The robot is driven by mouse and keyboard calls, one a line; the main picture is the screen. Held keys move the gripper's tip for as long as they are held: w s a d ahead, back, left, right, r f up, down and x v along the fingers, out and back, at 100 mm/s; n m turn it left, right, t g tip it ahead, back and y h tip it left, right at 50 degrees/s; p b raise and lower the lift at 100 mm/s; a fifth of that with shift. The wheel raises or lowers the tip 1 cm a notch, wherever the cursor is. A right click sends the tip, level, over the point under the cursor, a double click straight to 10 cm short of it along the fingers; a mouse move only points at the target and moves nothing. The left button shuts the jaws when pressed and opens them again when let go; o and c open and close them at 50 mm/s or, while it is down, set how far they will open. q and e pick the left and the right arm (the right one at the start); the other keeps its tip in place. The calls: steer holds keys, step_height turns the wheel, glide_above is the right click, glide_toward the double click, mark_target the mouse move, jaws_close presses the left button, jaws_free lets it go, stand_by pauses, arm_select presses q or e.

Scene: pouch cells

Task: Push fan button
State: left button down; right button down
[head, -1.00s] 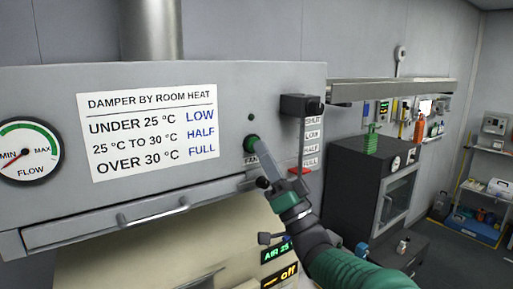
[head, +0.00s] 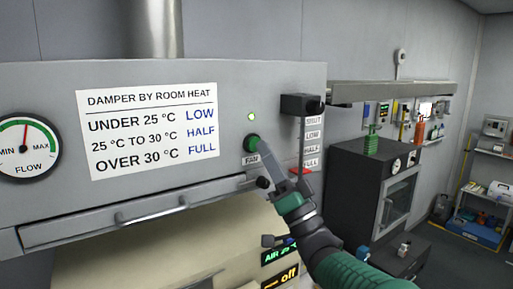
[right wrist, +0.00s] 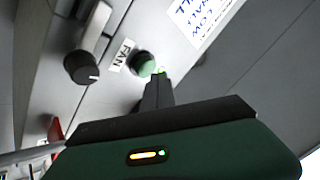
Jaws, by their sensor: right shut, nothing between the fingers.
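The round green fan button (head: 252,143) sits on the grey hood panel above a "FAN" label (head: 251,160). It also shows in the right wrist view (right wrist: 143,63). My right gripper (head: 262,147) is shut and empty, its tips at the button's right edge. In the right wrist view its fingertips (right wrist: 159,76) are close beside the button; I cannot tell whether they touch it. A small lamp (head: 251,116) above the button is lit. The flow gauge (head: 27,147) has its needle near upright. My left gripper is not in view.
A black knob (head: 263,183) is just below the button. To the right, a damper lever with a red handle (head: 299,171) stands beside the SHUT, LOW, HALF and FULL labels. A metal handle bar (head: 150,212) runs along the panel's lower edge. A dark oven (head: 350,180) stands farther right.

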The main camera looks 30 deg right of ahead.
steer(key=s+b, duration=0.1)
steer(key=s, duration=0.2)
steer(key=s+b, duration=0.1)
steer(key=s, duration=0.2)
steer(key=shift+d, duration=0.2)
steer(key=shift+w, duration=0.2)
steer(key=shift+s, duration=0.1)
stand_by(0.9)
